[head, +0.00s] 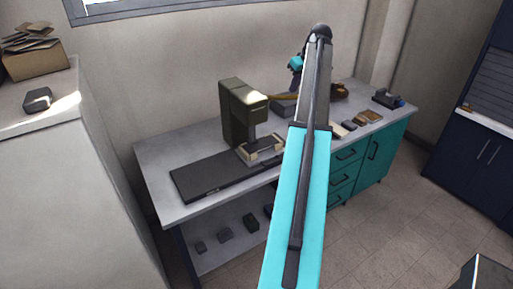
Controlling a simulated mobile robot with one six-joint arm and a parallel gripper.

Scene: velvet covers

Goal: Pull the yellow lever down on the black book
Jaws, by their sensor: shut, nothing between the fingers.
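An olive-green press (238,112) stands on the grey workbench, left of my arm. Under the press head is a pale frame (262,151); I cannot make out a black book there. My gripper (294,86) is small and partly hidden behind my raised arm, near the lever. It is shut and empty. I cannot tell whether it touches the lever.
A long dark mat (208,181) lies before the press on the workbench (160,152). Small blocks and a dark device (387,99) sit at the right end. Teal drawers (345,172) are below. A pale cabinet (75,190) stands at left.

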